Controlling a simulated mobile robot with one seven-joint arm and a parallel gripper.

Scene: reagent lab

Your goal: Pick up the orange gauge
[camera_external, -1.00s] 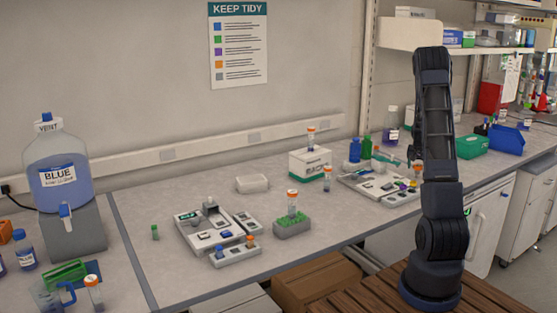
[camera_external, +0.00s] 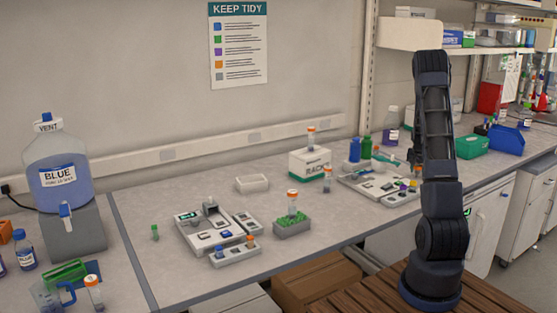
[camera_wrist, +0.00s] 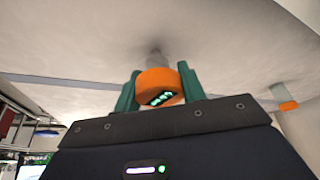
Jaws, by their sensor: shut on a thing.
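In the wrist view, an orange round gauge (camera_wrist: 158,88) with a dark face and green marks sits between the two green fingers of my gripper (camera_wrist: 160,92). The fingers are shut on its sides. A blurred grey shape lies just beyond the gauge, and I cannot tell whether it is part of it. In the external view, my arm stands at the right, and its links mostly hide my gripper and the gauge.
A blue bin (camera_external: 509,140) is at right. Clear bench surrounds the white dish (camera_external: 252,184).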

